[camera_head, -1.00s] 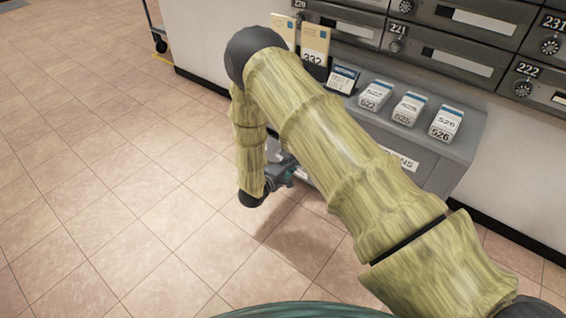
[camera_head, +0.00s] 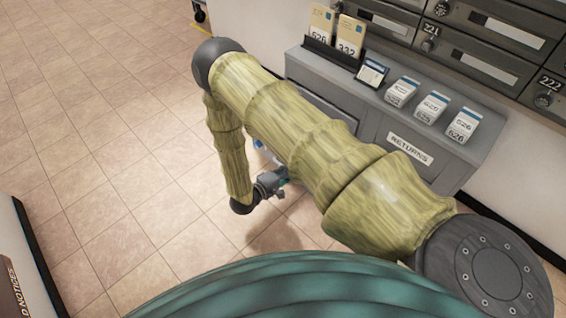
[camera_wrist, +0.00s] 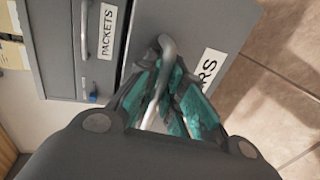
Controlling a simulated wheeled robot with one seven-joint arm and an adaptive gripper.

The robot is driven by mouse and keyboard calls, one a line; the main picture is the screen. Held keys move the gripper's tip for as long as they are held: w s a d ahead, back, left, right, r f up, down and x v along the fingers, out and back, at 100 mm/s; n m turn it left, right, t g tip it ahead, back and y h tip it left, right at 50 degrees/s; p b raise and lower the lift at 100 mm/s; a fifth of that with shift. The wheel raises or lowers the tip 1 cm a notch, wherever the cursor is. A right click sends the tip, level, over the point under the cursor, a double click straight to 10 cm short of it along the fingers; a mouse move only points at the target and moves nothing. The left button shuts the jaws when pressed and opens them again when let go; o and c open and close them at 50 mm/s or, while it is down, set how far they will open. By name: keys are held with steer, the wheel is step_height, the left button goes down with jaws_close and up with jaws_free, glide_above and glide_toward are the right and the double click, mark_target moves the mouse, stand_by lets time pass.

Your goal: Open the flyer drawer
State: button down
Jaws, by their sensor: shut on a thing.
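The flyer drawer (camera_wrist: 205,22) shows in the wrist view as a grey front with a white label, of which only "RS" is readable. Its curved metal handle (camera_wrist: 167,48) lies between the teal fingers of my gripper (camera_wrist: 165,80), which are shut on it. Part of the label is hidden by the fingers. In the head view my gripper (camera_head: 272,184) is low in front of the grey cabinet, and my arm hides most of the drawer there. I cannot tell how far out the drawer stands.
A drawer labelled PACKETS (camera_wrist: 90,50) with its own handle is beside the flyer drawer in the wrist view. The cabinet (camera_head: 465,150) has a RETURNS label (camera_head: 409,148) and several card stacks on top. Mailboxes (camera_head: 480,45) are behind. Tiled floor (camera_head: 90,150) is clear at left.

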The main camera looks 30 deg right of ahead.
steer(key=shift+w+a, duration=0.2)
steer(key=shift+a, duration=0.15)
steer(key=shift+w, duration=0.1)
steer(key=c, duration=1.8)
jaws_free()
steer(key=shift+a, duration=0.1)
steer(key=v, duration=1.2)
